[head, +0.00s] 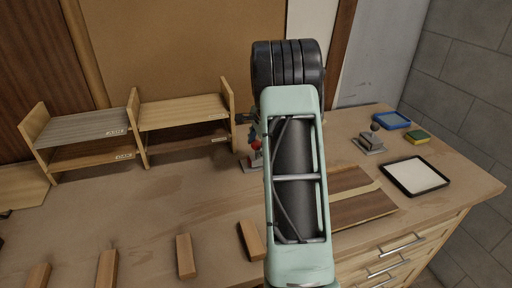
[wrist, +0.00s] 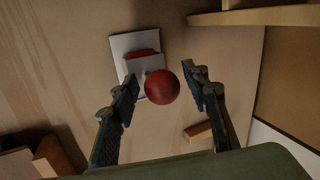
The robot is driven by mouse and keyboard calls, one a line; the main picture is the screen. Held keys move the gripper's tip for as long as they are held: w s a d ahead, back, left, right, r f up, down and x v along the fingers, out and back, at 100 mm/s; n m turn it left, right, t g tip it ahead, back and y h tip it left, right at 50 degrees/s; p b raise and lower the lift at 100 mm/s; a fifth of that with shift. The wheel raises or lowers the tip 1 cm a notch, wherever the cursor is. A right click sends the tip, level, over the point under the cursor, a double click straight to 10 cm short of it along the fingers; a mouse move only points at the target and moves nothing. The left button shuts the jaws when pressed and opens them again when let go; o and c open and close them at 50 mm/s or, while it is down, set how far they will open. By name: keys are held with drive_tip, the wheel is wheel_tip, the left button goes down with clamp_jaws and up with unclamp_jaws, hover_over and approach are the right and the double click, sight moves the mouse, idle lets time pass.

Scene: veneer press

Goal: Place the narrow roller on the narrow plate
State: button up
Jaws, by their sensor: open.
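A tool with a red ball knob (wrist: 162,87) and a red block (wrist: 143,60) stands on a pale rectangular plate (wrist: 121,46) in the wrist view. In the head view this red tool (head: 256,146) is partly hidden behind my arm. My gripper (wrist: 161,79) is open, its fingers on either side of the red knob with gaps showing. A second tool with a dark ball knob (head: 375,126) sits on a grey stepped base (head: 369,145) at the right. I cannot tell for certain which parts are the narrow roller and narrow plate.
Two wooden shelf racks (head: 180,112) stand at the back left. A blue tray (head: 391,120), a yellow-green sponge (head: 417,136) and a black-rimmed white tray (head: 416,175) lie at the right. Striped veneer boards (head: 355,205) lie right of my arm. Wooden blocks (head: 186,256) line the front.

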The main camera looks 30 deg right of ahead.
drive_tip(key=v, duration=1.3)
drive_tip(key=shift+w+b, duration=0.2)
drive_tip(key=shift+b, duration=0.2)
drive_tip(key=shift+w, duration=0.1)
